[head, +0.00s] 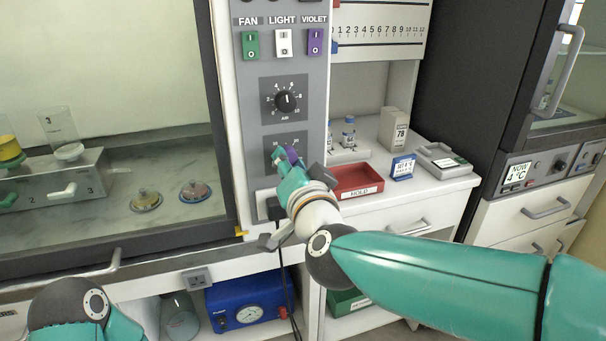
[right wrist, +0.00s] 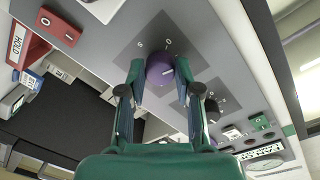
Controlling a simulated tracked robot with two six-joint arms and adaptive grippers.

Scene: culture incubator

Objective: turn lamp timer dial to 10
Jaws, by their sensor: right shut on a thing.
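The lamp timer dial is a purple knob on a dark grey plate low on the control column; part of it shows in the head view (head: 291,152). In the right wrist view the purple knob (right wrist: 159,67) sits between my fingertips, with a pale pointer line on its face. My right gripper (right wrist: 160,75) is shut on it, one finger at each side; in the head view the gripper (head: 287,163) covers most of the dial and its scale. A few scale marks show in the right wrist view, too small to read surely. My left gripper is out of view.
A black AIR dial (head: 288,101) sits directly above. Green FAN (head: 250,44), white LIGHT (head: 283,42) and violet (head: 314,41) switches are higher up. A red HOLD tray (head: 358,180) stands right of the column. A dark cable (head: 284,270) hangs below the panel.

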